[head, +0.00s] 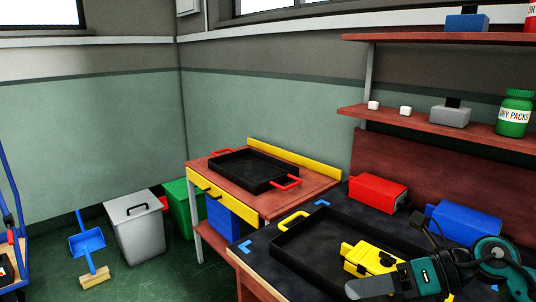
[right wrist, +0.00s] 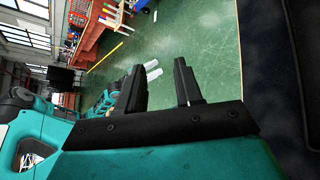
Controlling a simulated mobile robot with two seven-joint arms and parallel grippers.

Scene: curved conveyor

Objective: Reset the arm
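My right arm comes in at the lower right of the head view. Its gripper (head: 360,288) is low in front of the black tray on the dark table, near a yellow case (head: 372,258). In the right wrist view the gripper's two black fingers (right wrist: 160,70) stand apart with nothing between them. My left gripper is not in the head view. Green floor shows beyond the fingers in the wrist view.
A black tray (head: 283,253) with a yellow handle lies on the dark table. A red case (head: 377,190) and a blue case (head: 466,222) stand behind it. Another black tray (head: 238,172) is on the red side table. Shelves (head: 425,122) hang above right.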

